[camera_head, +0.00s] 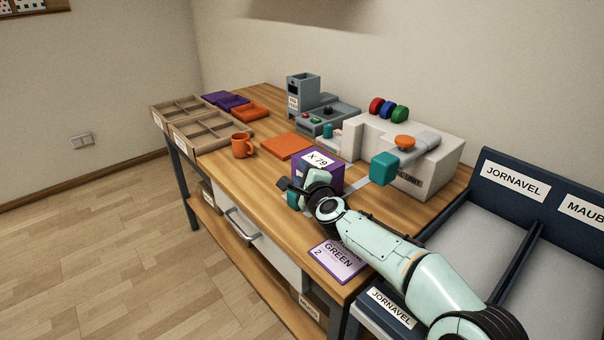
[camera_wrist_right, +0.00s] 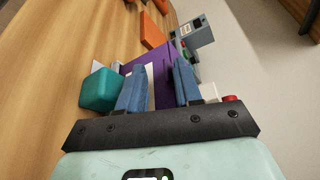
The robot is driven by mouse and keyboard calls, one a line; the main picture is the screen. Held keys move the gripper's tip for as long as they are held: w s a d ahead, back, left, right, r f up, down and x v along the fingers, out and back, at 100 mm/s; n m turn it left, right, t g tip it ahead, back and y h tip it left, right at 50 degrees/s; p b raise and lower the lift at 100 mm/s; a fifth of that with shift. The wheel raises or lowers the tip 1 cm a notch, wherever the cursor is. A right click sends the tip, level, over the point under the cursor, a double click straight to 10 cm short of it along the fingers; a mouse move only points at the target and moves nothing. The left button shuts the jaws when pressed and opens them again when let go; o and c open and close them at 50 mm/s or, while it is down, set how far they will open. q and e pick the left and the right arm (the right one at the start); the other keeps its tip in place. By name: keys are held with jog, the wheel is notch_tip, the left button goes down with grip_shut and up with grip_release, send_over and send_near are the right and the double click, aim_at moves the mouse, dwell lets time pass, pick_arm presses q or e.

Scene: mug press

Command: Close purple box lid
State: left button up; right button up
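The purple box (camera_head: 307,181) stands near the middle of the workbench with a white "X 79" label on its upper side. It also shows as a purple surface (camera_wrist_right: 154,62) beyond the fingers in the right wrist view. I cannot tell how far its lid is closed. My right gripper (camera_head: 289,190) is low at the box's near front side. In the wrist view its two blue fingers (camera_wrist_right: 161,80) are apart, with purple and white visible between them. Whether they touch the box is unclear. My left gripper is not in view.
A white press (camera_head: 432,170) with a teal-ended lever (camera_head: 384,167) stands right of the box. An orange flat piece (camera_head: 287,146) and orange mug (camera_head: 241,145) are to the left. A purple-edged card (camera_head: 337,261) lies in front.

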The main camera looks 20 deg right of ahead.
jog(key=shift+s, duration=0.15)
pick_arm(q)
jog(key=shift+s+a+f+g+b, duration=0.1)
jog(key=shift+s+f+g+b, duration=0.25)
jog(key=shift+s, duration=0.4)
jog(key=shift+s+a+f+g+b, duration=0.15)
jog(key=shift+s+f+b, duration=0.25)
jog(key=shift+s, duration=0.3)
pick_arm(e)
jog(key=s+a+r, duration=0.1)
jog(key=s+r, duration=0.1)
jog(key=s, duration=1.1)
jog(key=shift+a, duration=0.2)
